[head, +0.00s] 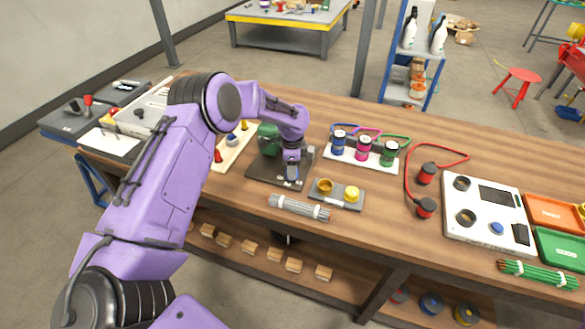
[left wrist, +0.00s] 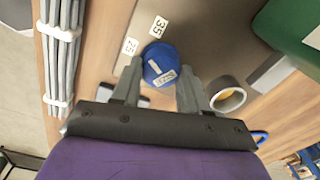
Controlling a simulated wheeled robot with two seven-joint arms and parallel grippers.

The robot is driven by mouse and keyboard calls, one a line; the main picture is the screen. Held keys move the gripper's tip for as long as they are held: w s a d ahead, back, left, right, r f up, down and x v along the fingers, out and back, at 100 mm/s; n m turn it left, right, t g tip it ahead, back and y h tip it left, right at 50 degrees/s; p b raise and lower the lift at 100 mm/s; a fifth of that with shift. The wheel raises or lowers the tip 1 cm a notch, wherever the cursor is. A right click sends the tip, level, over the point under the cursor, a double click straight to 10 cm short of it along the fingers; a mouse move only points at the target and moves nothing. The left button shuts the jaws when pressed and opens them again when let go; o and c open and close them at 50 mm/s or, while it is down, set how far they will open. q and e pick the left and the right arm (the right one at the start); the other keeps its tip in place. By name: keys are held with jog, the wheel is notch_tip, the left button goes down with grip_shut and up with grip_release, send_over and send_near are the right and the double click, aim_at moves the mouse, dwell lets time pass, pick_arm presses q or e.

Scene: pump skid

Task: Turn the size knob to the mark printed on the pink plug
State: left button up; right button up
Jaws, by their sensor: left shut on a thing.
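My left gripper (head: 291,172) reaches down over a dark plate (head: 262,170) on the bench. In the left wrist view its two fingers (left wrist: 158,76) are shut on a round blue knob (left wrist: 158,62) with a white label. White tags reading 25 and 35 sit on the plate beside the knob. I cannot tell exactly which mark the knob points to. A pink plug (head: 363,148) stands between a blue and a green one on a white tray to the right; its printed mark is too small to read. My right gripper is out of view.
A green pump body (head: 268,140) stands close behind the gripper. A bundle of grey rods (head: 299,207) lies in front of the plate. A small grey tray (head: 337,203) with two yellowish round parts is to the right. A white control box (head: 487,237) stands farther right.

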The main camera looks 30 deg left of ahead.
pick_arm(q)
jog(key=m, duration=0.6)
jog(key=shift+s+b, duration=0.1)
jog(key=shift+b, duration=0.3)
jog(key=shift+m, duration=0.3)
jog(key=o, duration=1.1)
jog(key=shift+c, duration=0.2)
notch_tip(320, 180, up, 12)
jog(key=b, duration=0.1)
jog(key=shift+b, duration=0.3)
jog(key=shift+s, duration=0.1)
